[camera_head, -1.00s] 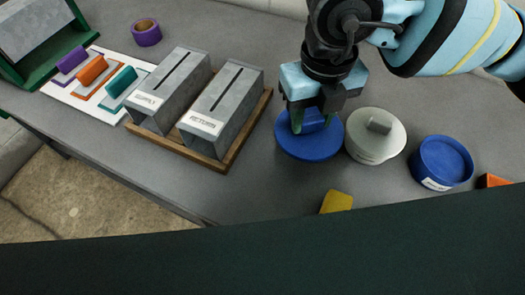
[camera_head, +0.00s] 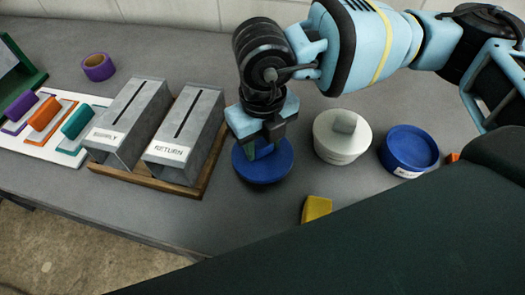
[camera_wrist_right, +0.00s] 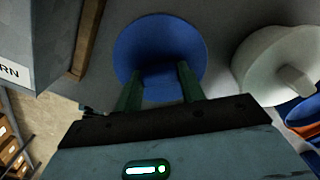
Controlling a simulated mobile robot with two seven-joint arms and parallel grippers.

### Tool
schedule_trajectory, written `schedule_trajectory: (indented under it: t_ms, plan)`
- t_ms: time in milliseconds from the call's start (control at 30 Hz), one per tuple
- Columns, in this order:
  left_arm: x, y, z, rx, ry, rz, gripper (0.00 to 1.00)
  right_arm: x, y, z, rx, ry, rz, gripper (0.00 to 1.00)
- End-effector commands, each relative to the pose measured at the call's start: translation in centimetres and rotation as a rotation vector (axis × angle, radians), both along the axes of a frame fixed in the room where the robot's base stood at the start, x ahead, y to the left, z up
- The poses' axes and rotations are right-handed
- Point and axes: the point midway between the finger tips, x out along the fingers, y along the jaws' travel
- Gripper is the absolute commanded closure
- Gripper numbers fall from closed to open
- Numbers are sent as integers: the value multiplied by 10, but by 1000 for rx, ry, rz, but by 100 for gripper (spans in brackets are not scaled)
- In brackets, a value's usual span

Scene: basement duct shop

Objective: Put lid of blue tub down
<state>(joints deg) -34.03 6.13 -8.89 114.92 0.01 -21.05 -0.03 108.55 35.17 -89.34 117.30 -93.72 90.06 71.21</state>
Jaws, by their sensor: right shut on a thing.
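The blue lid (camera_head: 276,166), a round disc, is at or just above the bench top, right of the RETURN box. I cannot tell whether it touches the bench. My right gripper (camera_head: 262,150) is over it, shut on its handle, which the fingers partly hide. The wrist view shows the lid (camera_wrist_right: 140,42) between and beyond the green fingers (camera_wrist_right: 158,85). The blue tub (camera_head: 408,152) stands uncovered at the right, apart from the lid. My left gripper is not in view.
A pale lidded tub (camera_head: 341,140) stands between the lid and the blue tub. The SUPPLY (camera_head: 128,120) and RETURN (camera_head: 190,135) boxes sit on a wooden tray (camera_head: 205,180) close left of the lid. A yellow piece (camera_head: 316,208) lies nearer me.

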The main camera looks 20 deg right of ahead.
Motion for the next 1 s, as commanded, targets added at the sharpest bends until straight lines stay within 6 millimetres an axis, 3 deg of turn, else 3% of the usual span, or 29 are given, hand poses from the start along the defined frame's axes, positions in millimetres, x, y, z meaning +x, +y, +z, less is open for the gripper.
schedule_trajectory:
  t_ms: [167,400,800,833,1000]
  plan:
    - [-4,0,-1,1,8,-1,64,0,0,-7,0,2,0,83]
    - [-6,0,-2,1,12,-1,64,0,0,-36,0,1,0,83]
    - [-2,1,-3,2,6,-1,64,-1,0,-42,1,2,0,83]
    - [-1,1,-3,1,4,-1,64,0,0,-41,0,1,0,57]
    - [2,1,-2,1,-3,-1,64,0,0,-40,0,0,0,39]
